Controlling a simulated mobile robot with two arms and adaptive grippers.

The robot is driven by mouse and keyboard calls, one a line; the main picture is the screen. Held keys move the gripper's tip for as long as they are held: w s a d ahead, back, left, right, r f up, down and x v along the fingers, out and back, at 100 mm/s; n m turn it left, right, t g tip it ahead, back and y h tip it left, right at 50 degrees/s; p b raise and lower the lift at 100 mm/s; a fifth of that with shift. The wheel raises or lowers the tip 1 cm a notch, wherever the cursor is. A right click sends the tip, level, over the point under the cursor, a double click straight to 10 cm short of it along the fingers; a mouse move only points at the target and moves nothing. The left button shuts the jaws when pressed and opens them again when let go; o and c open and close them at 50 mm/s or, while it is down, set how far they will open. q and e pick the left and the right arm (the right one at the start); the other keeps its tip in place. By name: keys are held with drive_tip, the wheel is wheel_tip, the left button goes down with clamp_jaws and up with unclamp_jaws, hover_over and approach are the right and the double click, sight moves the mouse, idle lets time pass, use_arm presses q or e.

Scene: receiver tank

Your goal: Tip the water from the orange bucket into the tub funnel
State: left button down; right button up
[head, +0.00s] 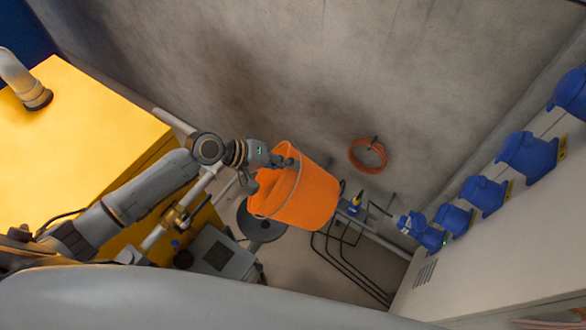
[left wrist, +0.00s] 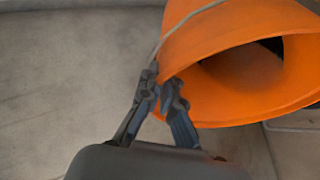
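The orange bucket (head: 308,199) hangs off the floor at the middle of the head view, tilted, with its mouth toward the left. Its thin wire handle crosses the mouth. My left gripper (head: 285,160) is at the bucket's rim. In the left wrist view, the two dark fingers (left wrist: 164,88) are close together with the edge of the bucket (left wrist: 225,110) between them. The bucket's mouth opens toward this camera, and I see no water in it. A dark round piece (head: 262,225), perhaps the tub funnel, shows below and left of the bucket, partly hidden by it. My right gripper is not in view.
A large yellow cabinet (head: 75,125) stands at left, with pipes beside it. A grey box (head: 222,255) is near the floor. An orange hose coil (head: 368,156) hangs on the wall. Blue sockets (head: 484,193) line the right panel.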

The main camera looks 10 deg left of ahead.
use_arm(q)
drive_tip(key=shift+r, duration=0.25)
drive_tip(key=shift+a+f+b, duration=0.1)
drive_tip(key=shift+a+b, duration=0.2)
drive_tip(key=shift+b, duration=0.3)
drive_tip(key=a+r+h+b, duration=0.1)
drive_tip(key=b, duration=0.1)
drive_tip(key=a+h+b, duration=0.1)
drive_tip(key=b, duration=0.2)
drive_tip(key=shift+a+r+n, duration=0.3)
drive_tip(key=shift+a+r, duration=0.1)
